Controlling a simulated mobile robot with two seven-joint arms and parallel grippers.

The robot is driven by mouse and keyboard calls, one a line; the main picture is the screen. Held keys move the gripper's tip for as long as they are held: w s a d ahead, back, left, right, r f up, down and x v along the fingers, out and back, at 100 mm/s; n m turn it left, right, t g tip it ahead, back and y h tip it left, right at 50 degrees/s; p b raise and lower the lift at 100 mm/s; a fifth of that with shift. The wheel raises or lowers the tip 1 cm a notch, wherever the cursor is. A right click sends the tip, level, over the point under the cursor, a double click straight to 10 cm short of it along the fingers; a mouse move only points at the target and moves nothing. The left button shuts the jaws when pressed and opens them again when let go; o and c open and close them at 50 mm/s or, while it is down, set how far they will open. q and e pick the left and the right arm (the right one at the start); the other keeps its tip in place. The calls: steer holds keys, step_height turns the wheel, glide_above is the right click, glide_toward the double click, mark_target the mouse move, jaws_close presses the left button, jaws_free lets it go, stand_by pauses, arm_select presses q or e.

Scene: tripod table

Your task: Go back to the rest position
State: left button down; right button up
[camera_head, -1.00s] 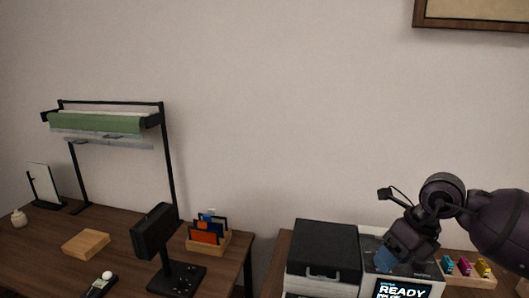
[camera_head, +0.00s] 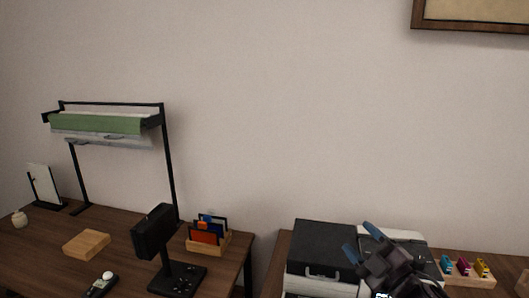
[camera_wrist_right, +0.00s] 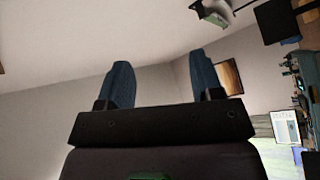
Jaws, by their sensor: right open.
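My right gripper (camera_head: 360,242) is at the lower right of the head view, in front of the printer (camera_head: 405,243). Its two blue fingers point up and left, spread apart with nothing between them. In the right wrist view the gripper (camera_wrist_right: 160,63) shows both blue fingers apart and empty, with bare wall and ceiling beyond. The gripper body hides part of the printer and most of its screen. My left gripper is in neither view.
A black-lidded box (camera_head: 324,245) stands left of the printer, and a wooden holder with colored pieces (camera_head: 466,282) right of it. The left table (camera_head: 45,245) carries a black stand (camera_head: 153,233), a wooden block (camera_head: 87,243) and a card organizer (camera_head: 208,238). A gap separates the tables.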

steer(key=s+d+f+m+g+h, duration=0.1)
steer(key=s+d+f+m+h, duration=0.15)
steer(key=s+f+m, duration=0.4)
steer(key=s+d+f+m+g+h, duration=0.1)
steer(key=s+f+m+g+h, duration=0.15)
steer(key=f, duration=0.65)
steer(key=s+d+f+m+g+h, duration=0.1)
steer(key=s+d+f+m+h, duration=0.15)
steer(key=s+f+m, duration=0.4)
steer(key=s+f+g+h, duration=0.2)
steer(key=s+f, duration=0.7)
steer(key=s, duration=0.2)
steer(key=shift+d, duration=0.35)
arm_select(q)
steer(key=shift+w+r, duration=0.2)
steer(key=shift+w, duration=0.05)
arm_select(e)
steer(key=shift+w+m, duration=0.1)
steer(key=shift+m, duration=0.15)
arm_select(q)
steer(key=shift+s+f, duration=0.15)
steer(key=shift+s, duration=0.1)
